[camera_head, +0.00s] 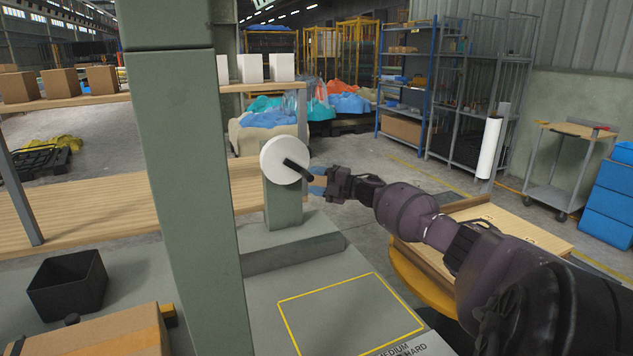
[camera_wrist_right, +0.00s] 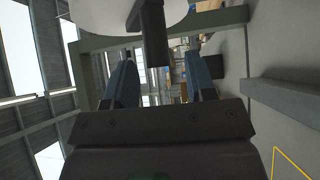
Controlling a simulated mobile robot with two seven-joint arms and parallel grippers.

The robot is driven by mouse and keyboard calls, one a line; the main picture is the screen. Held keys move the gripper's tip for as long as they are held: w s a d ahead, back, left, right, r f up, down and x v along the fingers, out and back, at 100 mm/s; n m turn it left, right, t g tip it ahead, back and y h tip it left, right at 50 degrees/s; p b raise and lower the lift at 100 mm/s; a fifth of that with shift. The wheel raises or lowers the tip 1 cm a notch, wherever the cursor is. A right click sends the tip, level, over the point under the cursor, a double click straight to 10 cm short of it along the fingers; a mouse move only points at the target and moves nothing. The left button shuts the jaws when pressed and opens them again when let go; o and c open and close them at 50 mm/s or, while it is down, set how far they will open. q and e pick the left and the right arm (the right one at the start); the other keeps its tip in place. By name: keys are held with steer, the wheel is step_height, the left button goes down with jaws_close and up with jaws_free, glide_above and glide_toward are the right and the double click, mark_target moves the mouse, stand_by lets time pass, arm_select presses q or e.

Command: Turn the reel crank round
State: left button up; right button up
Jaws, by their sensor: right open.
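The reel (camera_head: 284,160) is a white disc on a grey-green post that stands on a grey base. Its crank handle (camera_head: 298,169) is a short dark bar on the disc's face, pointing to the lower right. My right gripper (camera_head: 318,181) is open, with its blue fingertips just right of the handle. In the right wrist view the handle (camera_wrist_right: 153,40) hangs down from the white disc (camera_wrist_right: 105,14), between the two open fingers (camera_wrist_right: 160,80). I cannot tell if a finger touches it. My left gripper is not in view.
A thick green column (camera_head: 185,150) stands left of the reel. A black bin (camera_head: 68,286) and a cardboard box (camera_head: 95,335) are at the lower left. A yellow-outlined area (camera_head: 350,314) on the grey bench is bare. A wooden-topped table (camera_head: 500,228) is behind my right arm.

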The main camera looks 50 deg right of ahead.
steer(key=shift+s, duration=0.1)
steer(key=p+v, duration=0.1)
steer(key=v, duration=0.9)
steer(key=shift+s+p, duration=0.3)
steer(key=shift+p, duration=0.1)
steer(key=shift+d, duration=0.1)
stand_by(0.7)
